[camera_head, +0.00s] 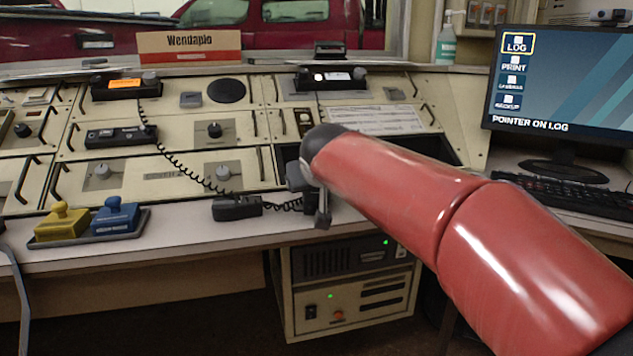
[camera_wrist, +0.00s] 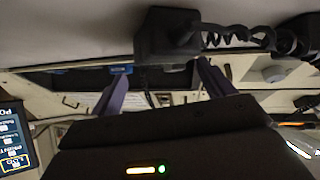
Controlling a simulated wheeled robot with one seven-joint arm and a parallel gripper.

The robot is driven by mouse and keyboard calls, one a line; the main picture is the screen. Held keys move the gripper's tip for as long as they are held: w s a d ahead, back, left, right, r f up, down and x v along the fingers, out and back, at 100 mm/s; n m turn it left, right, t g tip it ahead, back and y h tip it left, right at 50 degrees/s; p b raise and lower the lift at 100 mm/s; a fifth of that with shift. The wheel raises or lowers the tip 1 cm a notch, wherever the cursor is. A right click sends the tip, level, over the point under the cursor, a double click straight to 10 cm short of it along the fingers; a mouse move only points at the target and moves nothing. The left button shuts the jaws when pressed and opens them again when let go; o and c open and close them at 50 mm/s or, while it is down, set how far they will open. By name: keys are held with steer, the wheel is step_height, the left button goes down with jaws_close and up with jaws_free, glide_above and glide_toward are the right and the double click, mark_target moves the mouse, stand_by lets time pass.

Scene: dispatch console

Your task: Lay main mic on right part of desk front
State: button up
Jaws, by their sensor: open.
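A black block-shaped mic with a coiled cord (camera_wrist: 233,38) shows in the wrist view (camera_wrist: 165,35), upper middle, at or just beyond my fingertips. That view is upside down. In the head view, a black handset-like block (camera_head: 237,208) lies on the desk front (camera_head: 180,246), left of my gripper; a coiled cord (camera_head: 283,206) runs from it towards my gripper. I cannot tell whether the two blocks are one mic. My gripper (camera_wrist: 160,77) is open, its fingers spread below the mic in the wrist view. My red arm hides part of the desk front.
A tray with a yellow stamp (camera_head: 62,222) and a blue stamp (camera_head: 115,216) stands at the left on the desk front. A monitor (camera_head: 563,85) and keyboard (camera_head: 575,195) stand at the right. A rack unit (camera_head: 345,290) stands under the desk. The console panel rises behind.

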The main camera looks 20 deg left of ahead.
steer(key=v, duration=1.1)
steer(key=s+d+f+m+g+h, duration=0.1)
steer(key=s+d+f, duration=0.25)
steer(key=d, duration=0.35)
steer(key=s+d+f+m+h, duration=0.1)
steer(key=s+d+f+h, duration=0.1)
steer(key=d+f, duration=0.35)
steer(key=s+d+f+m+g+h, duration=0.1)
steer(key=s+d+f, duration=0.1)
steer(key=d, duration=0.7)
steer(key=s+d+f+m+g, duration=0.3)
steer(key=s+d+f, duration=0.6)
steer(key=s+f, duration=0.4)
steer(key=shift+r+p, duration=2.75)
steer(key=shift+p, duration=0.2)
